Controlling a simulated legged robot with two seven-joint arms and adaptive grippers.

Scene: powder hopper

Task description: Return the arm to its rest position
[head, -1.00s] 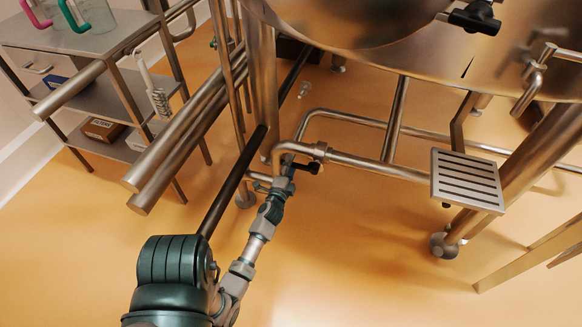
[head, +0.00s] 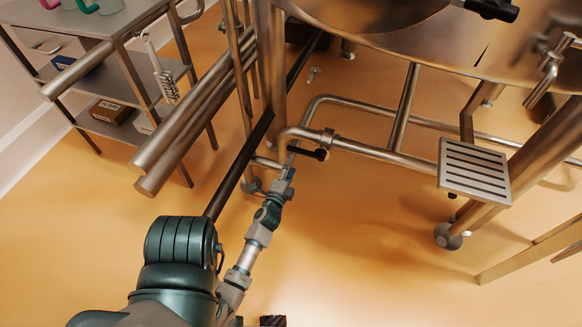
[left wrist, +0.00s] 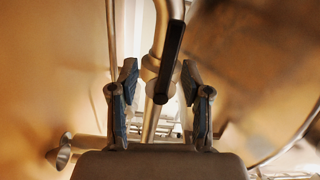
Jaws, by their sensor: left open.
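My left arm (head: 252,245) reaches up from the bottom of the head view toward the low steel pipework. My left gripper (head: 290,168) is just below a black valve handle (head: 318,154) on the pipe. In the left wrist view the gripper (left wrist: 160,98) is open, its two blue-padded fingers standing wide apart. The black handle also shows there (left wrist: 170,60), above and between the fingers, and nothing is gripped. Whether any finger touches the handle, I cannot tell. My right gripper is not in view.
A steel hopper (head: 420,40) on legs stands above the pipework. A slotted steel step (head: 474,170) is at the right. A shelf cart (head: 95,75) with boxes is at upper left, beside thick steel rails (head: 190,130). The orange floor (head: 370,255) at lower middle is clear.

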